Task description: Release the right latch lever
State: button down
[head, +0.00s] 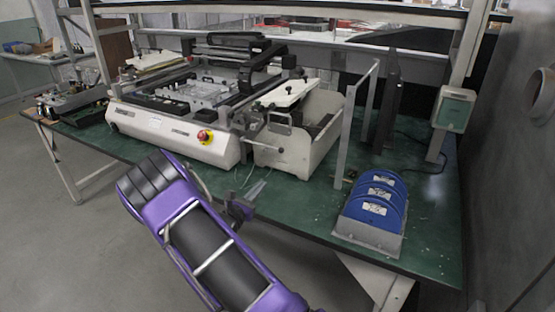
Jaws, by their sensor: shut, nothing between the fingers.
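A white bench machine (165,128) stands on the green bench, with a black frame on top. On its right end is an off-white housing (290,155) with a dark lever-like part (279,117) on its side; I cannot tell for certain that this is the right latch lever. My gripper (257,189) is shut and empty. It is in front of the machine's right end, near the bench's front edge, below and left of the housing in the picture. My purple arm hides part of that edge.
A red and yellow emergency stop button (205,136) is on the machine's front. A blue ribbed block with labels (378,193) sits on a grey base at right. A thin upright metal frame (346,140) stands between it and the machine.

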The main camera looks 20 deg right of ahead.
jog(key=shift+f+n, duration=0.3)
jog(key=shift+f, duration=0.15)
jog(key=shift+w+d+r, duration=0.1)
jog(key=shift+w+d, duration=0.1)
jog(key=shift+d, duration=0.25)
jog(key=b+x, duration=0.1)
jog(key=x, duration=0.7)
jog(key=shift+w+d, duration=0.1)
jog(key=shift+w, duration=0.05)
jog(key=r, duration=0.2)
jog(key=d+r, duration=0.1)
jog(key=shift+w, duration=0.4)
jog(key=shift+d+r, duration=0.1)
jog(key=shift+r, duration=0.4)
